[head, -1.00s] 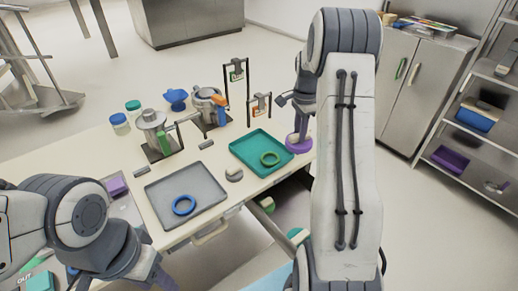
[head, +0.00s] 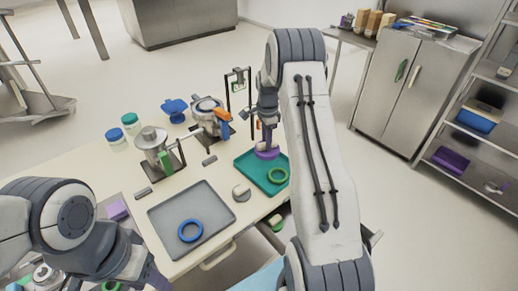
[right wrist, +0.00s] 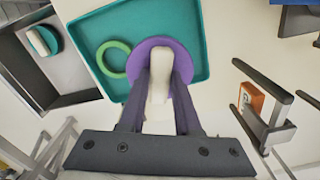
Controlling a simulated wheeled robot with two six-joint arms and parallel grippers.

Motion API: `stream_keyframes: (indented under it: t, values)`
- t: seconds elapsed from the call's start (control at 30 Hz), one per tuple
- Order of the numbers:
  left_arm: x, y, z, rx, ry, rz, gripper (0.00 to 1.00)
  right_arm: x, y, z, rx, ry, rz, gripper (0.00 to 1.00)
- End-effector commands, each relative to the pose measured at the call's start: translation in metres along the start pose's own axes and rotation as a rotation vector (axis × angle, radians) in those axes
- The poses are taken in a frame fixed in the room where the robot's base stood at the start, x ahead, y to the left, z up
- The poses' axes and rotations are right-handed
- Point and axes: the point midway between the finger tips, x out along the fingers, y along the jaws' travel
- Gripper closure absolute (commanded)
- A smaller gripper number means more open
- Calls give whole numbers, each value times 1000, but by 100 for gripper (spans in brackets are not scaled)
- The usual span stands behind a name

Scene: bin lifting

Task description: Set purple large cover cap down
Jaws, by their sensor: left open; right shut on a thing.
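The purple large cover cap (head: 264,154) is a round disc with a pale upright grip, seen in the right wrist view (right wrist: 182,55). My right gripper (head: 267,143) is shut on that grip, with one finger on each side. The cap is over the back part of the teal tray (head: 246,168); I cannot tell whether it touches the tray. A green ring (head: 278,175) lies in the tray beside the cap and also shows in the right wrist view (right wrist: 105,60). My left gripper (head: 152,277) is open at the bottom left, partly cut off by the frame.
A grey tray (head: 165,222) with a blue ring (head: 191,231) lies left of the teal tray. Metal machines (head: 155,143) and a wire stand (head: 238,90) are behind.

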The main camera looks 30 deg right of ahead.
Motion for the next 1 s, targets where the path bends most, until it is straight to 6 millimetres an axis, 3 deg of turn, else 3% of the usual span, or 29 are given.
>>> stream_keyframes:
  t: [0.2,0.53,0.93,0.97,1.0]
  values:
    - [-9,1,0,-1,0,0,50,14,-14,22,-3,0,0,100]
    - [-26,2,-1,-1,0,0,50,52,-14,25,-4,0,2,100]
    - [-21,2,-1,-1,0,0,50,60,-14,25,-4,0,-1,100]
    - [-22,2,-1,-1,0,0,50,59,-14,25,-4,0,-1,61]
    - [-22,2,-1,-1,0,0,50,58,-14,25,-4,0,-1,45]
